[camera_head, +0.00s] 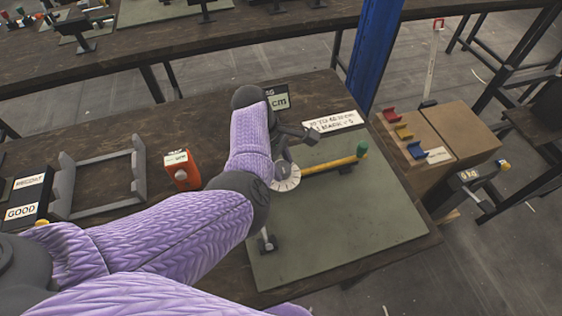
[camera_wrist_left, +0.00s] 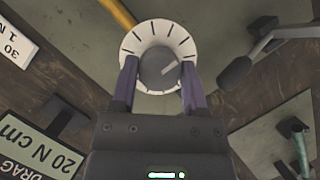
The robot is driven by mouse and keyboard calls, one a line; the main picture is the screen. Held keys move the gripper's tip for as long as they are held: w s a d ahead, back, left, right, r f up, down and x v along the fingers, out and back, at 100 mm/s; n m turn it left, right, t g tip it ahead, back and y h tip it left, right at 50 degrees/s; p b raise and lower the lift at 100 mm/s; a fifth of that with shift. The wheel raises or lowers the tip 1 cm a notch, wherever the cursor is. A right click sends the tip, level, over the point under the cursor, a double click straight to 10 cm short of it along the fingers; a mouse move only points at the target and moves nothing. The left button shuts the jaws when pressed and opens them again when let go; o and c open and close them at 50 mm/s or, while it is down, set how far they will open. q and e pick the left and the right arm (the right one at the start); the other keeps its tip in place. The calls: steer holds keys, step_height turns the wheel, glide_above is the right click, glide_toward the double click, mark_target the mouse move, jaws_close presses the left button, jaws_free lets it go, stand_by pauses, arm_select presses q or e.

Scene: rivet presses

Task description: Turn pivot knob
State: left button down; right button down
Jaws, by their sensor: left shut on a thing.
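The pivot knob is a round grey knob (camera_wrist_left: 158,68) with a pale pointer line, at the middle of a white dial (camera_wrist_left: 158,27) with black tick marks. In the wrist view the two fingers of my left gripper (camera_wrist_left: 158,80) stand on either side of the knob and are shut on it. In the head view the dial (camera_head: 288,179) shows at the base of a yellow rod (camera_head: 330,165) with a green end; my left arm hides most of the knob there. My right gripper is not in view.
The device stands on a grey-green mat (camera_head: 370,220). A drag sign (camera_head: 278,101) and a white card (camera_head: 334,121) stand behind it. An orange box (camera_head: 182,170) and a grey frame (camera_head: 105,207) lie left. Coloured holders (camera_head: 403,131) sit right. The mat's front right is clear.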

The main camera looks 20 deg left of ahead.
arm_select(q)
steer(key=m+g, duration=0.1)
steer(key=m, duration=0.2)
steer(key=shift+y, duration=0.3)
steer(key=m+g+y+b, duration=0.1)
steer(key=m, duration=0.3)
steer(key=shift+w+f+m+b, duration=0.1)
steer(key=shift+m+b, duration=0.25)
steer(key=shift+m, duration=0.05)
steer(key=m+y+b, duration=0.1)
steer(key=m, duration=0.1)
steer(key=m+g+b, duration=0.1)
steer(key=m, duration=0.2)
steer(key=shift+d+y, duration=0.1)
steer(key=shift+y, duration=0.3)
steer(key=m, duration=0.2)
steer(key=m+y, duration=0.1)
steer(key=m, duration=0.1)
steer(key=shift+d+y+b, duration=0.1)
steer(key=shift+y+b, duration=0.2)
steer(key=shift+b, duration=0.1)
steer(key=shift+m, duration=0.5)
steer(key=shift+c, duration=0.5)
jaws_free()
steer(key=shift+g, duration=0.3)
